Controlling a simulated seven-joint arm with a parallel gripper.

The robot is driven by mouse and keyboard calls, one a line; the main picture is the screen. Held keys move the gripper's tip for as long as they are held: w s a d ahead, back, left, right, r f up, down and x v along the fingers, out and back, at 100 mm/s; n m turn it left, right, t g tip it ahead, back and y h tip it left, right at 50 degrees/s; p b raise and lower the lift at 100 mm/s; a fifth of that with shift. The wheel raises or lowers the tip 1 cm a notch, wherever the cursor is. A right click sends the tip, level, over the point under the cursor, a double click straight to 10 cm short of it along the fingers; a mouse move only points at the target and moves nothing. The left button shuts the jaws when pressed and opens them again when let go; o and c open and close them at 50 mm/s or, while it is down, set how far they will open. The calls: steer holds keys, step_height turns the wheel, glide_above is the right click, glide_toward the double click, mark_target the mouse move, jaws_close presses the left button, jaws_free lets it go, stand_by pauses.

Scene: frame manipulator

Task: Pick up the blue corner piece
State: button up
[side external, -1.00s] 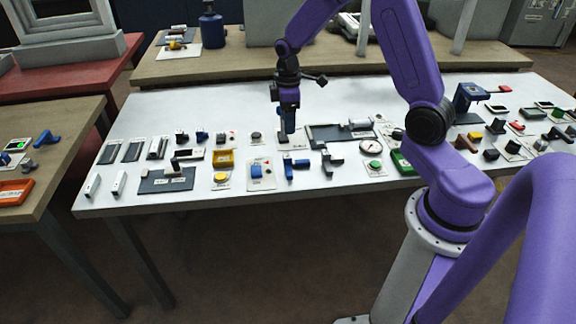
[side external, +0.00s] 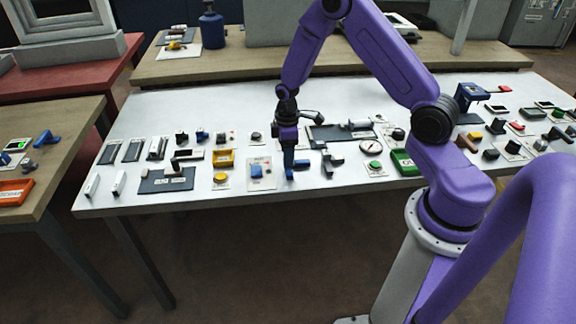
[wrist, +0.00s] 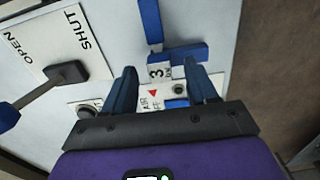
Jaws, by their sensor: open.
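The blue corner piece (side external: 301,163) is an L-shaped piece lying on the white table, partly hidden behind my gripper in the side view. In the wrist view the blue corner piece (wrist: 182,52) shows its two arms meeting just beyond my fingertips, with a white tag marked 3 at the near side of the corner. My gripper (side external: 289,160) points down at the piece. In the wrist view my gripper (wrist: 162,82) is open, its two blue fingers on either side of the tag. Nothing is held; I cannot tell whether the fingers touch the piece.
A white card with a blue block (side external: 257,171) lies just left. A grey bracket-like piece (side external: 331,161) and a round gauge (side external: 370,147) lie to the right. A dark panel (side external: 328,134) lies behind. A SHUT/OPEN plate (wrist: 52,43) with a lever is left in the wrist view.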

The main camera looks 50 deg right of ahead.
steer(key=shift+f, duration=0.2)
jaws_close()
steer(key=shift+r, duration=0.1)
